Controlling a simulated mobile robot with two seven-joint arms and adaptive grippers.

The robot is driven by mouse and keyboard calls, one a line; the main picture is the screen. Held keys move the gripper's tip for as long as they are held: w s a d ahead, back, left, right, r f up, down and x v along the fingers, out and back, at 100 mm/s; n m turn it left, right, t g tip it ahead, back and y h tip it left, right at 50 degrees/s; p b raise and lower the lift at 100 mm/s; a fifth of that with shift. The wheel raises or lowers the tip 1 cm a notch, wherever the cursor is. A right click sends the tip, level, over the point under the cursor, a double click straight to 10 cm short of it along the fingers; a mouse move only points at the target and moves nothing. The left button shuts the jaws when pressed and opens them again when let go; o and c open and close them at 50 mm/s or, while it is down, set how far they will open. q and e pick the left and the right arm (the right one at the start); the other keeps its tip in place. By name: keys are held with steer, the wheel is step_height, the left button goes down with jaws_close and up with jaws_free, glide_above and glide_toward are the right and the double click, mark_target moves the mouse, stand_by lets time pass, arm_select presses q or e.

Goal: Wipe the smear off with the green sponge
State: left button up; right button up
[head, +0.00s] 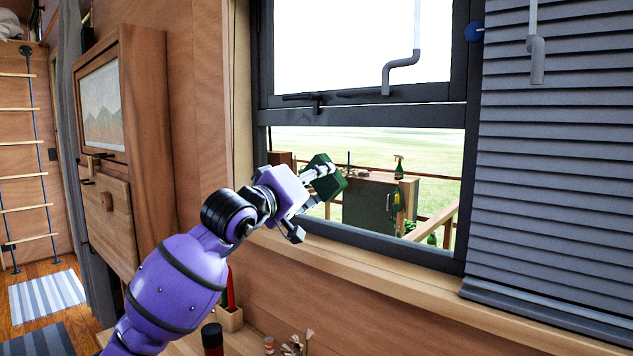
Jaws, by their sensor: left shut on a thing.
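My left gripper (312,199) reaches up from the lower left to the window (365,115). It is shut on the green sponge (325,180), a dark green block held in front of the lower pane. I cannot tell whether the sponge touches the glass. No smear shows clearly on the pane; the sponge and gripper hide part of it. My right gripper is not in view.
A wooden sill (385,270) runs under the window. Grey blinds (560,150) hang at the right. A cabinet (105,205) stands left. Outside, a green cabinet (368,203) holds a spray bottle.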

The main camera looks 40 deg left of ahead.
arm_select(q)
steer(key=shift+w, duration=0.3)
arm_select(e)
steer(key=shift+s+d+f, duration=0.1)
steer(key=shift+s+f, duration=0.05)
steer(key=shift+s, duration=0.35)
arm_select(q)
steer(key=shift+w, duration=0.65)
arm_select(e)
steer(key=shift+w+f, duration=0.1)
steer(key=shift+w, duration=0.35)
arm_select(q)
steer(key=shift+d, duration=0.1)
